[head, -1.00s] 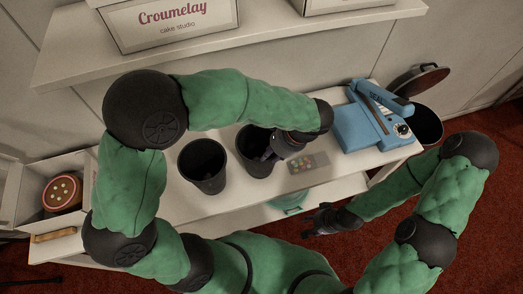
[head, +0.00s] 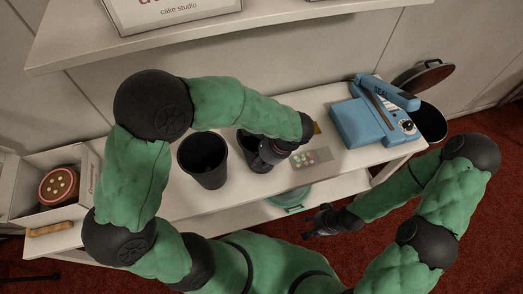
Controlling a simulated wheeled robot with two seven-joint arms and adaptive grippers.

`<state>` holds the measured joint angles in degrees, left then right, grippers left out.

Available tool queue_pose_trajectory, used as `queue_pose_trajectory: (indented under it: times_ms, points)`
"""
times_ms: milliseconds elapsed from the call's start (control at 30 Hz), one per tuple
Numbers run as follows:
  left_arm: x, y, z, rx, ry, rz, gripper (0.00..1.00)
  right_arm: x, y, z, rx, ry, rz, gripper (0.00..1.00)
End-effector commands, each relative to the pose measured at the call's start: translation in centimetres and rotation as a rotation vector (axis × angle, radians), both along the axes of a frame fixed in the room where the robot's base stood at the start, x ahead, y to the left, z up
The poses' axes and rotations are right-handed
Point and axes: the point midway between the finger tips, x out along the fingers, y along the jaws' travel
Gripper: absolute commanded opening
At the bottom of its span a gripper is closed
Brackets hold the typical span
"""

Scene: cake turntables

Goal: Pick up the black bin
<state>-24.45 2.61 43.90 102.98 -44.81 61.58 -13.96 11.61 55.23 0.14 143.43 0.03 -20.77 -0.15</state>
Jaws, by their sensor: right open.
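Two black open-topped bins stand upright on the white table in the head view, the left bin (head: 205,165) and the right bin (head: 246,147). My right gripper (head: 316,227) is open and empty, low in front of the table and away from both bins.
A larger dark can (head: 431,121) with a raised lid stands beyond. A shelf (head: 230,38) overhangs the back. A box with a round red item (head: 58,186) is at left.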

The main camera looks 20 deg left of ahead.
Motion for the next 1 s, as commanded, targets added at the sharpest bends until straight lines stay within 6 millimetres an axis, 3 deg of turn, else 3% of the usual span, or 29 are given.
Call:
queue_pose_trajectory:
  times_ms: [67,133,167,667,1000]
  points:
    - [0.0,0.0,0.0,0.0,0.0,0.0,0.25,0.0,0.0,0.0,0.0,0.0,0.0,0.46]
    - [0.0,0.0,0.0,0.0,0.0,0.0,0.05,0.0,0.0,0.0,0.0,0.0,0.0,0.46]
    - [0.0,0.0,0.1,0.0,0.0,0.0,0.0,0.0,0.0,0.0,0.0,0.0,0.0,0.46]
    - [0.0,0.0,0.4,0.0,0.0,0.0,0.0,0.0,0.0,0.2,0.0,0.0,0.0,0.46]
    - [0.1,-0.4,3.8,0.0,-0.002,-0.002,0.0,0.0,0.0,1.8,0.0,0.0,0.0,0.46]
